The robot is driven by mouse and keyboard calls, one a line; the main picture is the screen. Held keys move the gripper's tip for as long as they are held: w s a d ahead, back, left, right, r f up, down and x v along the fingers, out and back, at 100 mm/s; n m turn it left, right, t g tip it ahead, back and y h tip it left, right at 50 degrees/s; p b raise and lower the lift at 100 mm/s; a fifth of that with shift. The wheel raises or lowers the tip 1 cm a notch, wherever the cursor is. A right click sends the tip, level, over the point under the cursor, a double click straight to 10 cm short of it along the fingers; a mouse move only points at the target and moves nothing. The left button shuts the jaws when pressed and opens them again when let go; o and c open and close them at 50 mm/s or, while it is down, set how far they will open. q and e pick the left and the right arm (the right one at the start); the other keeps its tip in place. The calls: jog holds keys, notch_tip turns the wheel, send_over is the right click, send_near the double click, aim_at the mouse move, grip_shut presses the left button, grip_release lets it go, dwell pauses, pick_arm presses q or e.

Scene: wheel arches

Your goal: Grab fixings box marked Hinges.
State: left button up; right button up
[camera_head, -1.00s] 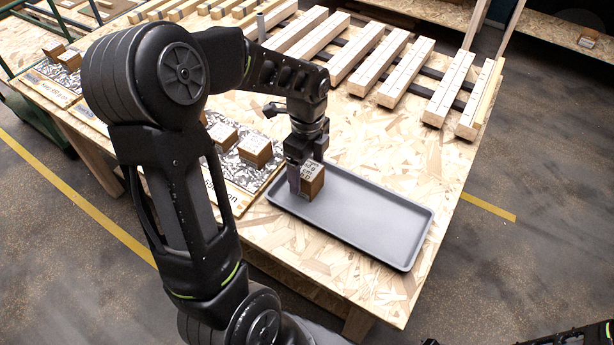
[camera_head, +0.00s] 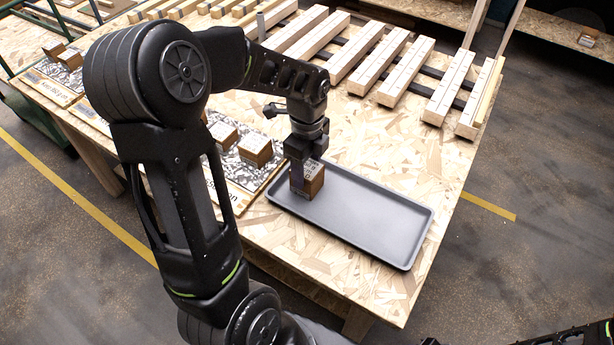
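A small brown fixings box (camera_head: 313,183) with a white printed label on top is at the left end of the grey tray (camera_head: 375,223). The label is too small to read. My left gripper (camera_head: 298,178) points down at the box's left side, with a finger against or just in front of it. The other finger is hidden, so I cannot tell whether it grips the box. Two more brown boxes, one of them here (camera_head: 256,149), stand on a patterned board left of the tray. My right gripper is not clearly in view; only dark parts show at the bottom right.
Slatted wooden bars (camera_head: 407,72) lie across the back of the chipboard table (camera_head: 411,152). More boxes (camera_head: 66,56) stand on another board at the far left. The right part of the tray is empty.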

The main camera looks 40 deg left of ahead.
pick_arm(q)
grip_shut()
dwell(0.3)
dwell(0.3)
jog(key=shift+w+r, duration=0.1)
jog(key=shift+r, duration=0.45)
notch_tip(320, 180, up, 9)
dwell(0.5)
